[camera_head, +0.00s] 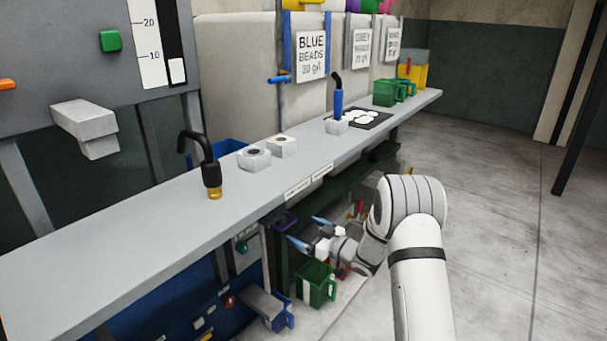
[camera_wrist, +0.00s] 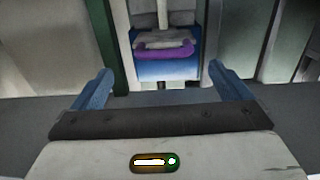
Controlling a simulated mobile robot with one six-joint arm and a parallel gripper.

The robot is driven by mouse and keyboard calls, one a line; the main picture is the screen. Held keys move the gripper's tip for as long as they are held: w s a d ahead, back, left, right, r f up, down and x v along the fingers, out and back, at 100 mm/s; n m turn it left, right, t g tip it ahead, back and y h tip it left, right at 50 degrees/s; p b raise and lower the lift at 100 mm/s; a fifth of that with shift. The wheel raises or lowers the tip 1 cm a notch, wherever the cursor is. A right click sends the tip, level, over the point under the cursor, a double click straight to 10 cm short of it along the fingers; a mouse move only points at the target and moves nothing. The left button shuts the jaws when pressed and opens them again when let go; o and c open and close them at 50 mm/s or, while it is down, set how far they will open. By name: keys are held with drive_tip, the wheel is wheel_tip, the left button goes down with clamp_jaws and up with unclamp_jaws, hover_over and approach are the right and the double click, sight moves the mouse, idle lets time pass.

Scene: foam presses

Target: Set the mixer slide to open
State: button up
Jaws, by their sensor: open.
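My gripper (camera_head: 308,232) is below the front edge of the grey counter, its two blue fingers apart and pointing left toward the under-counter machinery. In the wrist view, the empty fingers (camera_wrist: 160,74) frame a purple piece (camera_wrist: 165,50) on a blue block (camera_wrist: 165,70) ahead of them. The piece lies beyond the fingertips, with no contact visible. A dark purple part (camera_head: 285,221) shows under the counter in the head view, just left of the fingers. I cannot tell for sure which part is the mixer slide, or its setting.
The grey counter (camera_head: 100,240) overhangs this area. A green container (camera_head: 315,284) stands below my gripper. A blue panel (camera_head: 190,300) with a red knob (camera_head: 229,301) and a grey block with a blue end (camera_head: 265,305) are at lower left. Open floor (camera_head: 500,230) lies right.

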drive_tip(key=d+r+m+t+h+p, duration=0.1)
drive_tip(key=d+r+m+h+p, duration=0.2)
drive_tip(key=r, duration=0.5)
drive_tip(key=d+r+t+h+p, duration=0.1)
drive_tip(key=d+r+h+p, duration=0.25)
drive_tip(key=r, duration=0.35)
drive_tip(key=s+d+r+m+g+h+p, duration=0.1)
drive_tip(key=s+d+r+m+h+p, duration=0.1)
drive_tip(key=s+d+r+h+p, duration=0.25)
drive_tip(key=s+d+r+m+g+h+p, duration=0.1)
drive_tip(key=s+d+r+m+h+p, duration=0.15)
drive_tip(key=s+r, duration=0.35)
drive_tip(key=s+r+m+g+p, duration=0.1)
drive_tip(key=s+r+g+p, duration=0.2)
drive_tip(key=s, duration=0.7)
drive_tip(key=s+r+g+p, duration=0.2)
drive_tip(key=s+r+p, duration=0.1)
drive_tip(key=s, duration=0.8)
drive_tip(key=s+r+m+g+p, duration=0.1)
drive_tip(key=s+r+g+p, duration=0.2)
drive_tip(key=s, duration=0.7)
wheel_tip(320, 180, up, 3)
drive_tip(key=shift+s+d+f+m+g+p, duration=0.2)
drive_tip(key=shift+d+m+g+p, duration=0.15)
drive_tip(key=shift+p, duration=0.15)
